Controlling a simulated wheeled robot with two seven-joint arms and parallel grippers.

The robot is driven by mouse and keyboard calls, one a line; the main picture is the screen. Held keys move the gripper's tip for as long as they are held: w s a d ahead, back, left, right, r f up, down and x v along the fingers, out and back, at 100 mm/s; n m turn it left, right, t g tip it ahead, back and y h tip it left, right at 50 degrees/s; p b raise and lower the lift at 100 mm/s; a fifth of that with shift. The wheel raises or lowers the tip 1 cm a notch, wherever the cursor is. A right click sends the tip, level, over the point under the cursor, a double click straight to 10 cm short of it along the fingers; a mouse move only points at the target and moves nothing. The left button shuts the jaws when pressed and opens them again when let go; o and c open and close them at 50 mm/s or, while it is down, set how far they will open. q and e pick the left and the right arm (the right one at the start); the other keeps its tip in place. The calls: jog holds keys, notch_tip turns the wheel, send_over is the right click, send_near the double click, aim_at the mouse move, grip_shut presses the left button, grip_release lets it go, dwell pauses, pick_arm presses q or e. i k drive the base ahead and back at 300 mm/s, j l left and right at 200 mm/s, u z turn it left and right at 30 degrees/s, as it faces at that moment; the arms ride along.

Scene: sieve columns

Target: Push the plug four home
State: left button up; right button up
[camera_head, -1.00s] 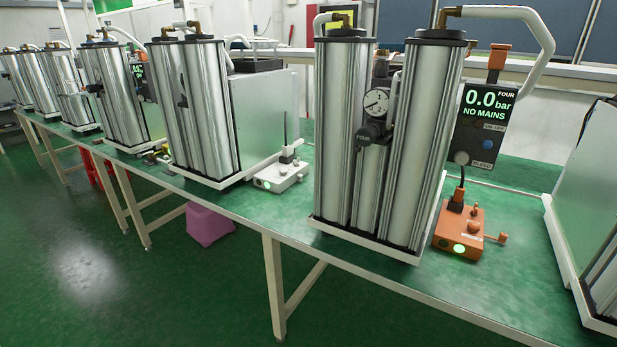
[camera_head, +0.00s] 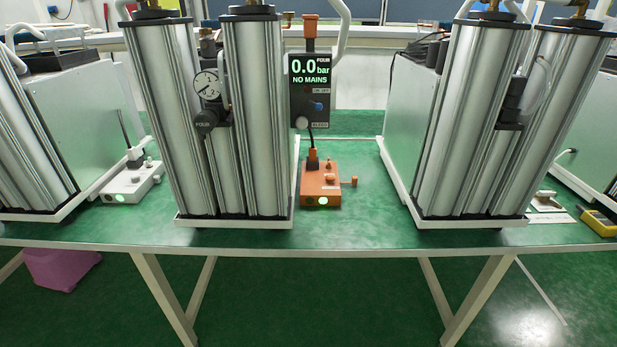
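The panel of unit four (camera_head: 310,90) shows "FOUR", "0.0 bar" and "NO MAINS" in green on black. A black cable runs down from it to an orange plug (camera_head: 313,163) at the back of an orange socket box (camera_head: 321,188) on the green bench. The plug stands roughly upright at the box; I cannot tell how deep it sits. Neither of my grippers is in view.
Unit four's tall silver columns (camera_head: 252,120) with a gauge (camera_head: 207,85) stand left of the box. Another column unit (camera_head: 470,120) stands right. A white socket box (camera_head: 131,182) is at left, a yellow device (camera_head: 598,222) at far right. Bench (camera_head: 365,215) around the orange box is clear.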

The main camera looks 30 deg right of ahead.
aim_at(310, 21)
jog(key=z, duration=1.35)
